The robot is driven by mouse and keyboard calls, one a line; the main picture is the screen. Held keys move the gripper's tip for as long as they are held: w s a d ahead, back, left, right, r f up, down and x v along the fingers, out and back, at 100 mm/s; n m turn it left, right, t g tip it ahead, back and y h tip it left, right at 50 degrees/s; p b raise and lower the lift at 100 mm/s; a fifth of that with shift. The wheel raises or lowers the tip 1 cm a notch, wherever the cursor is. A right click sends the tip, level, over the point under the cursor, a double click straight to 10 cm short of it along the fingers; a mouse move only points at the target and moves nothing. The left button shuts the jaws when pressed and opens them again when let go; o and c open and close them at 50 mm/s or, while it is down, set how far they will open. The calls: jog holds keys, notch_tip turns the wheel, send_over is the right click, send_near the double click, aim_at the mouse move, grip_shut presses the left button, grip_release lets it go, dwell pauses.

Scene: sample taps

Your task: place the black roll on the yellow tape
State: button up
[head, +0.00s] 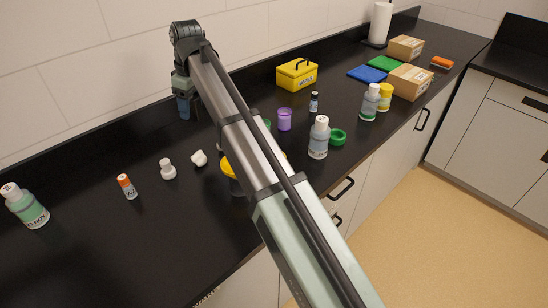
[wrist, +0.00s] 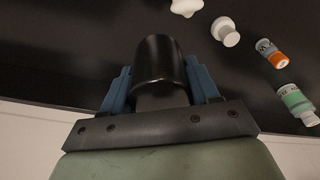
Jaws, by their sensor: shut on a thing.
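My gripper (wrist: 160,78) is shut on the black roll (wrist: 157,62), a smooth dark cylinder between the two blue fingers in the wrist view. In the head view my gripper (head: 185,107) is at the back of the counter by the tiled wall, fingers down. The roll cannot be made out there. A yellow round thing (head: 228,168), seemingly the yellow tape, shows at the left edge of my arm, to the right of and nearer than the gripper. My arm covers most of it, with something dark below it. It is not in the wrist view.
Left on the black counter (head: 85,205) stand a green-labelled bottle (head: 28,207), an orange-capped vial (head: 127,187) and two white pieces (head: 168,169) (head: 199,158). Right of my arm are a purple cup (head: 285,120), bottles (head: 318,138), a green ring (head: 338,137) and a yellow toolbox (head: 297,74).

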jog(key=w+d+m, duration=0.1)
jog(key=w+d, duration=0.1)
jog(key=d, duration=0.7)
jog(key=shift+w+d+r, duration=0.15)
jog(key=shift+d+r, duration=0.2)
jog(key=shift+r, duration=0.05)
jog(key=shift+m+t, duration=0.3)
jog(key=shift+m, duration=0.6)
jog(key=d, duration=0.8)
jog(key=shift+r, duration=0.1)
jog(key=shift+s+d+f+m, duration=1.45)
jog(key=shift+s+d, duration=1.6)
jog(key=shift+s, duration=0.55)
jog(key=shift+h, duration=0.3)
jog(key=shift+f, duration=4.35)
jog(key=shift+f, duration=0.25)
jog(key=o, duration=1.1)
jog(key=shift+r, duration=0.1)
